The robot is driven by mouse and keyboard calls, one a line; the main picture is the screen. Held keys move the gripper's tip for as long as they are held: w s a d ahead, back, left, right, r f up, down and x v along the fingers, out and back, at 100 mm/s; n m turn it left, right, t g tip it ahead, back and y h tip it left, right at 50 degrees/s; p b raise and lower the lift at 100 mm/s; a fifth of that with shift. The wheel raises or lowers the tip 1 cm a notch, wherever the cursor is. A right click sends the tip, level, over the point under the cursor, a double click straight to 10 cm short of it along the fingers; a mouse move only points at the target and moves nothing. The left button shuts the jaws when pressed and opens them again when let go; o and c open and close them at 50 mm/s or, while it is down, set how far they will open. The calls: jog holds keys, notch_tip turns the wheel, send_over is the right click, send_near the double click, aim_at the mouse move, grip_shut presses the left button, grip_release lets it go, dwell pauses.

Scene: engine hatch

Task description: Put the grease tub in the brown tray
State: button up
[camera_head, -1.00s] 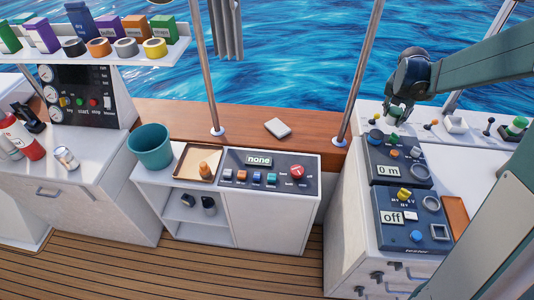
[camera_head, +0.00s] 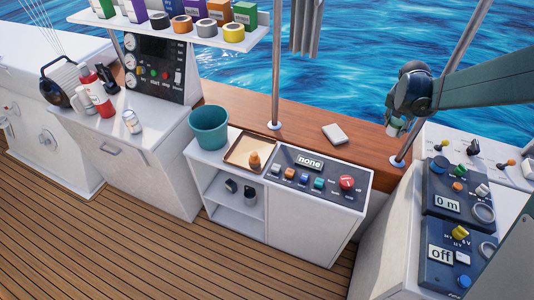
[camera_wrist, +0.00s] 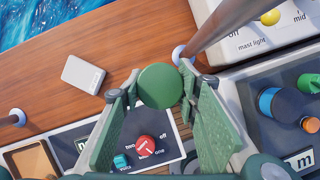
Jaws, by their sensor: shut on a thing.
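The grease tub shows as a round green lid (camera_wrist: 158,86) between the fingertips in the wrist view. My gripper (camera_wrist: 150,95) is shut on it. In the head view my gripper (camera_head: 394,126) holds the tub up near the right pole, by the wooden ledge; the tub is small and partly hidden there. A corner of the tray shows at the lower left of the wrist view (camera_wrist: 28,160).
A teal bucket (camera_head: 208,128) stands left of the tray. The button panel (camera_head: 312,178) with a red knob is on its right. A white box (camera_head: 334,134) lies on the wooden ledge. Metal poles (camera_head: 276,80) rise from the ledge. Consoles (camera_head: 455,195) stand at the right.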

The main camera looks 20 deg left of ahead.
jog(key=s+a+f+n+y+b, duration=0.1)
jog(key=s+a+f+n+b, duration=0.3)
jog(key=a, duration=1.9)
jog(key=s+a+f+m+b, duration=0.15)
jog(key=s+a+f, duration=0.45)
jog(key=a, duration=1.7)
jog(key=s+a+n+y+p, duration=0.1)
jog(key=s+a+n, duration=0.2)
jog(key=a, duration=1.1)
jog(key=s, duration=0.3)
jog(key=shift+r+p, duration=0.2)
jog(key=shift+p, duration=0.15)
jog(key=shift+f+n, duration=0.1)
jog(key=shift+n, duration=0.15)
jog(key=shift+f+b, duration=0.7)
jog(key=shift+f, duration=2.35)
jog(key=shift+f+b, duration=0.4)
jog(key=shift+f, duration=1.45)
jog(key=shift+f, duration=0.15)
